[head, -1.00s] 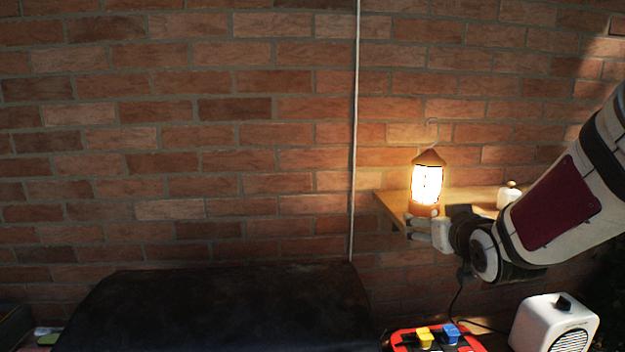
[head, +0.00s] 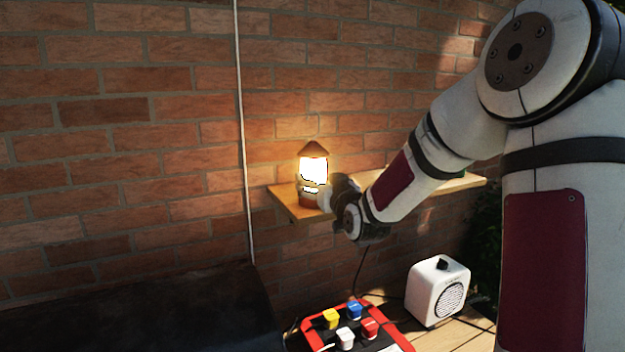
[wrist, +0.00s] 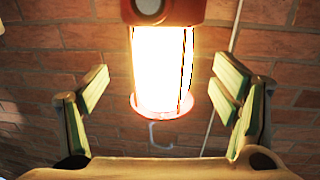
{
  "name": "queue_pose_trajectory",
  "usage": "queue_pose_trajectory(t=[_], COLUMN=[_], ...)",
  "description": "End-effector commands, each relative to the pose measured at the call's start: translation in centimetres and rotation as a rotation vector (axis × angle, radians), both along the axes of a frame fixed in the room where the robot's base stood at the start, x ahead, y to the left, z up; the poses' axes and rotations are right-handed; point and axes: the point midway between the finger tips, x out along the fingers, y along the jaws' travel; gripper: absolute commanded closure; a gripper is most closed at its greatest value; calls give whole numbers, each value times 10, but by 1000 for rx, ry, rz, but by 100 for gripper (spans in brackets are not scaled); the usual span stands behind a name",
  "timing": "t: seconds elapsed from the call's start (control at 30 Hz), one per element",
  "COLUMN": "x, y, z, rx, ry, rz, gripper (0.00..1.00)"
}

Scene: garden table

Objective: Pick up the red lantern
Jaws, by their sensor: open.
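The red lantern (head: 313,166) glows brightly and stands upright on a wooden wall shelf (head: 285,205), near its left end. My gripper (head: 312,190) is at the lantern's lower part in the head view, and the arm partly covers that area. In the wrist view the lantern (wrist: 188,12) appears upside down, with its red base at the top and a hook at the bottom. My open gripper (wrist: 162,95) has one green-padded finger on each side of it, with gaps between the fingers and the glass.
Below the shelf, a white speaker-like box (head: 424,294) and a red-edged tray (head: 312,336) with coloured blocks stand on a wooden table (head: 455,337). A dark covered object (head: 150,315) fills the lower left. A thin pipe (head: 243,130) runs down the brick wall.

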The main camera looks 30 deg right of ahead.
Motion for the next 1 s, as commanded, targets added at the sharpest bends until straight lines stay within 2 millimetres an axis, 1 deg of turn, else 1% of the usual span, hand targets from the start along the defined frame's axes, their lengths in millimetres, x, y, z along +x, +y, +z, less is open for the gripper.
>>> queue_pose_trajectory(t=[0.13, 0.4, 0.5, 0.73, 0.77, 0.8, 0.87, 0.9, 0.97, 1.0], x=[11, 47, 52, 53, 53, 53, 53, 52, 52, 52], y=[0, -3, -3, -4, -4, -4, -4, -4, -4, -4], z=[0, 0, 0, 0, 0, 0, 0, 0, 0, 0], rx=[3, 2, -1, -1, -1, -1, -1, -1, -1, -1], ry=[-1, -1, 0, 0, 0, 0, 0, 0, 0, 0], rz=[1, 1, 1, 0, 0, 0, 0, 0, 0, 0], gripper=[19, 19, 19, 19, 25, 35, 48, 57, 71, 80])
